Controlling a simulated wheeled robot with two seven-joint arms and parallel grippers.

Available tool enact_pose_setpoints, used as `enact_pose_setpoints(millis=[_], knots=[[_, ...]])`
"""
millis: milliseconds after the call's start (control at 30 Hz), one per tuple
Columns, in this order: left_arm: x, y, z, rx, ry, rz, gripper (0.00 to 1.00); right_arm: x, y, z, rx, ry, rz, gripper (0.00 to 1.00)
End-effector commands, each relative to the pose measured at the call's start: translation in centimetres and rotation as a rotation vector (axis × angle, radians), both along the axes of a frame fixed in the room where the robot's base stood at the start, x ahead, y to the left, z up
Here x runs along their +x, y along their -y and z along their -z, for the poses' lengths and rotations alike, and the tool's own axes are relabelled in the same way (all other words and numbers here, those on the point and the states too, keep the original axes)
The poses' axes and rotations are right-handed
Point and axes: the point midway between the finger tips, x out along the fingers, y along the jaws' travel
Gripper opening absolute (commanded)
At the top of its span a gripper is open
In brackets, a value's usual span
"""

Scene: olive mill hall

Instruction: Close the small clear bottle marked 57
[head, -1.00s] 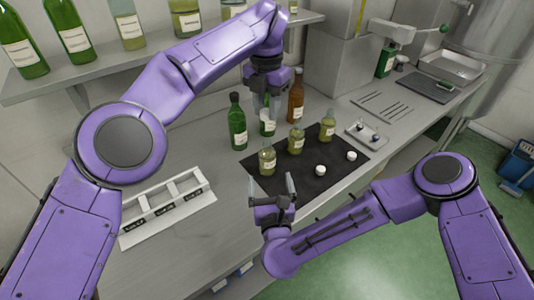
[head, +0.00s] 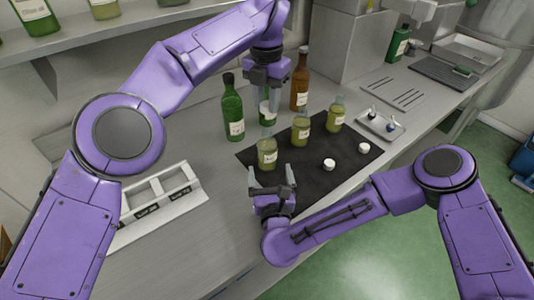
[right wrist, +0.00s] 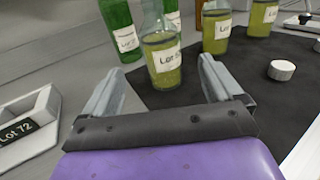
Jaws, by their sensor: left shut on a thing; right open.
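Three small clear bottles of yellow-green liquid stand upright and uncapped on the dark mat (head: 310,178): a near one (head: 267,152), a middle one (head: 301,129) and a far one (head: 336,116). The near bottle's label begins "Lot 5" in the right wrist view (right wrist: 163,62); its last digit is unclear. Two white caps, one nearer (head: 328,164) and one farther (head: 364,147), lie on the mat. My right gripper (head: 271,174) is open and empty, low in front of the near bottle, which stands beyond its fingertips. My left gripper (head: 265,83) is shut on a labelled green bottle (head: 265,112) behind the clear ones.
A tall green bottle (head: 232,108) and a brown bottle (head: 300,90) stand behind the mat. A small tray (head: 379,126) with small items lies to its right. A white compartment rack (head: 160,203) is at left. Bare counter separates rack and mat.

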Motion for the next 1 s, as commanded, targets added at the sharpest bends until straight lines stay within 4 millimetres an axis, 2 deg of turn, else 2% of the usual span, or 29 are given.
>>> enact_pose_setpoints(millis=[400,600,767,1000], knots=[[0.0,0.0,0.0,0.0,0.0,0.0,0.05,7.7,-0.6,0.0,0.0,0.001,0.004,0.92],[0.0,0.0,0.0,0.0,0.0,0.0,0.05,10.4,-1.0,0.0,-0.001,0.0,0.001,0.92],[0.0,0.0,0.0,0.0,0.0,0.0,0.05,11.3,-1.0,0.0,0.002,-0.001,0.001,0.92],[0.0,0.0,0.0,0.0,0.0,0.0,0.05,11.4,-1.0,0.0,0.001,-0.001,0.001,0.92]])
